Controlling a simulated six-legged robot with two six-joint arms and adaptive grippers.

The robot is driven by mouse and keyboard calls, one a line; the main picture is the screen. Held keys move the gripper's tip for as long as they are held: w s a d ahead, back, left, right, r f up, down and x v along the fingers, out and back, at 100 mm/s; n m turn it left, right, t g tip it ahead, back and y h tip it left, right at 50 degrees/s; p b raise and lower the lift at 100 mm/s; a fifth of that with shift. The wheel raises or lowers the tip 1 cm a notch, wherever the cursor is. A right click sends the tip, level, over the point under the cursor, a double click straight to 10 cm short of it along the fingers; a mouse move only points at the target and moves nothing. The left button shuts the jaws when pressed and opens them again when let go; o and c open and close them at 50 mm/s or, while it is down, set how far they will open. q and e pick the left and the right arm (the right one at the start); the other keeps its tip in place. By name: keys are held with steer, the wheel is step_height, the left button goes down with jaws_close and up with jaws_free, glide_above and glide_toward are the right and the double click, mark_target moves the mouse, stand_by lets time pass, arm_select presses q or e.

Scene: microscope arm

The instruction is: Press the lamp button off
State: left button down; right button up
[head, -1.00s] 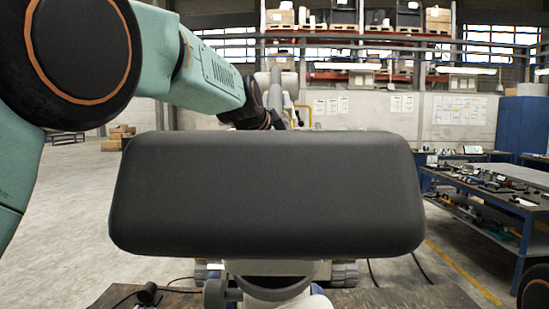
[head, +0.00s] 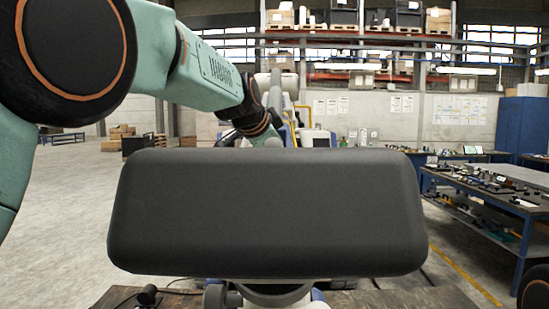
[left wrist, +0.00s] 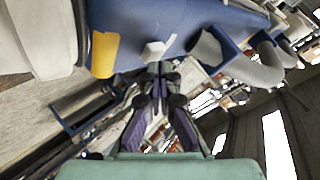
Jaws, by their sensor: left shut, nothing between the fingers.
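In the left wrist view, my left gripper (left wrist: 159,76) is shut and empty. Its dark fingertips point at a blue and white body (left wrist: 185,25), and a small pale block (left wrist: 154,51) on it lies just beyond the tips. I cannot tell whether the fingers touch it, nor whether it is the lamp button. In the head view, the teal left arm reaches in from the left behind a wide dark padded block (head: 265,215), which hides my left fingers. My right gripper is not in view.
A yellow patch (left wrist: 103,54) and a grey curved handle (left wrist: 262,66) are on or beside the blue body. Workbenches (head: 480,205) with small parts stand at the right. Storage shelves (head: 360,60) line the back. Open floor lies at the left.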

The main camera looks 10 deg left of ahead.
arm_select(q)
steer(key=r+p, duration=0.1)
steer(key=r, duration=0.1)
steer(key=s+r+p, duration=0.1)
steer(key=r, duration=0.2)
steer(key=shift+s+d, duration=0.15)
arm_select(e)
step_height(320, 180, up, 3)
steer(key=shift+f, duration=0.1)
arm_select(q)
steer(key=shift+p, duration=0.3)
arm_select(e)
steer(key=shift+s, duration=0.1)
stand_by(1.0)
